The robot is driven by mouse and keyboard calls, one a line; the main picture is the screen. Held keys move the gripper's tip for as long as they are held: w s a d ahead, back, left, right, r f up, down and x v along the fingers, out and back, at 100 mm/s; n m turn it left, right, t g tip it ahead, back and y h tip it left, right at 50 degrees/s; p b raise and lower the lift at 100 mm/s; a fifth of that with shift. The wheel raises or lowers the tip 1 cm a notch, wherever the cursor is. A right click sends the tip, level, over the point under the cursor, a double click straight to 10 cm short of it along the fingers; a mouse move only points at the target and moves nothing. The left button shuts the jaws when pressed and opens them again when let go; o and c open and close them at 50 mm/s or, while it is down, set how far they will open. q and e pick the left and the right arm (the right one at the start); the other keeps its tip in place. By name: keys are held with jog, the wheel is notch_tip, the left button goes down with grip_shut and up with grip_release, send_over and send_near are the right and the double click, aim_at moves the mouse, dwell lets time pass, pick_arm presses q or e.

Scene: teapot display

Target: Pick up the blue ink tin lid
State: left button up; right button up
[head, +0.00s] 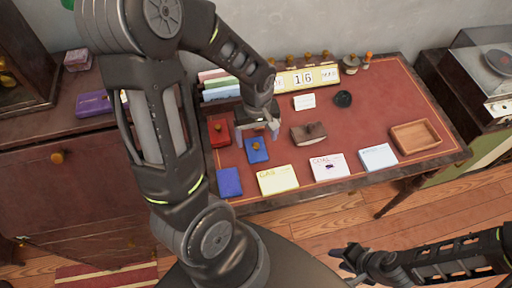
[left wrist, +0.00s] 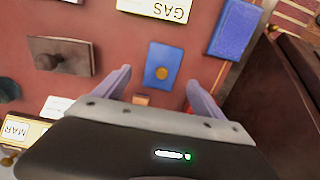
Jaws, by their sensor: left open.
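The blue ink tin lid (head: 257,149) is a small blue rectangle with a brass knob, lying on the red desk top. It also shows in the left wrist view (left wrist: 153,60), ahead of the fingers and between their lines. My left gripper (head: 264,132) is open and empty, above the desk just behind the lid and apart from it. Its two fingers show in the left wrist view (left wrist: 160,88). My right gripper (head: 348,258) is low at the right, in front of the desk and away from the lid; its finger opening is unclear.
A red tin (head: 219,132) lies left of the lid, a plain blue box (head: 229,182) in front left, and a brown blotter (head: 308,133) to the right. Yellow (head: 278,179) and white (head: 329,167) bill stacks line the front edge. A wooden tray (head: 415,137) is far right.

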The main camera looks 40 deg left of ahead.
aim_at(256, 145)
pick_arm(q)
notch_tip(256, 145, down, 4)
jog(key=shift+s+f+p, duration=0.1)
jog(key=shift+f+p, duration=0.15)
jog(key=shift+p, duration=0.05)
jog(key=shift+c, duration=0.6)
jog(key=c, duration=1.3)
